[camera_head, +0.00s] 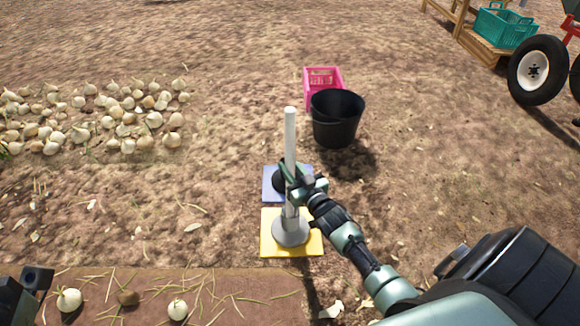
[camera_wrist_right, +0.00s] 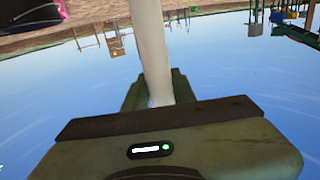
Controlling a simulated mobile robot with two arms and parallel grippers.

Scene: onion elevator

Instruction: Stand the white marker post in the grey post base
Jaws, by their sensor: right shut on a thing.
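The white marker post (camera_head: 290,135) stands upright in the head view. My right gripper (camera_head: 293,184) is shut on its lower part. In the right wrist view the post (camera_wrist_right: 150,50) runs up from between the jaws (camera_wrist_right: 158,95). The grey post base (camera_head: 290,232) sits on a yellow mat (camera_head: 268,248), directly below the gripper in the picture. The post's lower end meets the top of the base in the picture; I cannot tell whether it is seated in it. A dark part of my left arm (camera_head: 30,285) shows at the lower left edge; its jaws are not clear.
A blue mat (camera_head: 270,195) with a dark round object (camera_head: 279,182) lies just behind, partly hidden by my gripper. A black bucket (camera_head: 335,125) and pink crate (camera_head: 323,78) stand beyond. Onions lie on the soil at left. A brown board (camera_head: 230,290) with onions lies in front.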

